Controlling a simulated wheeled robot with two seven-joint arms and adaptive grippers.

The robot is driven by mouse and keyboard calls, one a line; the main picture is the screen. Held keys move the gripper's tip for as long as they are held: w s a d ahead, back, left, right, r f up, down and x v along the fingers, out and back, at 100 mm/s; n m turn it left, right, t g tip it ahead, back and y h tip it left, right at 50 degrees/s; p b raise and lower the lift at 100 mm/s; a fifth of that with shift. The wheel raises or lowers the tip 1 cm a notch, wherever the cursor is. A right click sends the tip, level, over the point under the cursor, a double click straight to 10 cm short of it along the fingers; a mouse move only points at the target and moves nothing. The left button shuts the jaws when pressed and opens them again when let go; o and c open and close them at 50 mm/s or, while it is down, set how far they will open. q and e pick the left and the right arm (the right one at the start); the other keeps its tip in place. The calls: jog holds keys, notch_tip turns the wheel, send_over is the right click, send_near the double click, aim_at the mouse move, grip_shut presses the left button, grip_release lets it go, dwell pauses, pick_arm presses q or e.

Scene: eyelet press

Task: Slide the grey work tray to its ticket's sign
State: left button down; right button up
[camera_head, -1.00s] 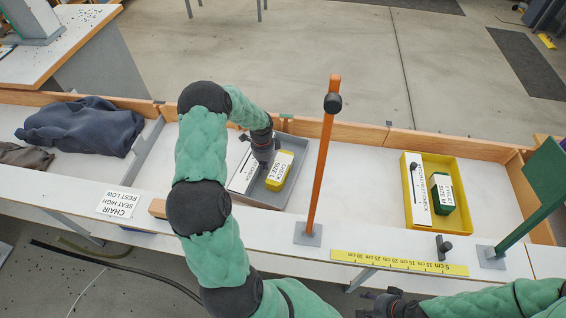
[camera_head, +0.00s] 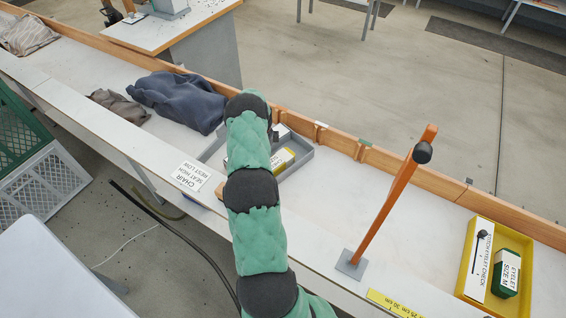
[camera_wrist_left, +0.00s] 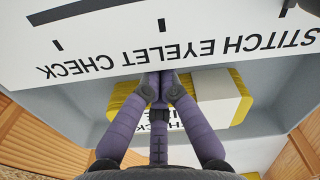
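The grey work tray (camera_head: 304,161) lies on the bench, partly hidden behind my left arm. A yellow-and-white box (camera_head: 283,160) sits in it; it also shows behind the fingers in the left wrist view (camera_wrist_left: 215,95). A white card (camera_wrist_left: 150,45) reading "STITCH EYELET CHECK" spans the top of that view. My left gripper (camera_wrist_left: 162,90) is down at the tray, its fingertips close together; no held object is clear. A white sign (camera_head: 191,176) reading "CHAIR SEAT HIGH REST LOW" is on the bench's front edge, left of my arm. My right gripper is out of view.
Dark blue cloth (camera_head: 178,101) and brown cloth (camera_head: 118,104) lie left of the tray. An orange post (camera_head: 385,210) stands to the right. A yellow tray (camera_head: 466,262) with a green box (camera_head: 506,276) is far right. White bench between tray and post is clear.

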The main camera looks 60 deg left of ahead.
pick_arm(q)
jog(key=s+a, duration=0.1)
jog(key=a, duration=0.1)
jog(key=s+a+b, duration=0.1)
jog(key=a, duration=0.1)
jog(key=s+a, duration=0.2)
jog(key=shift+w, duration=0.1)
notch_tip(320, 180, up, 12)
dwell(0.6)
jog(key=shift+d, duration=0.1)
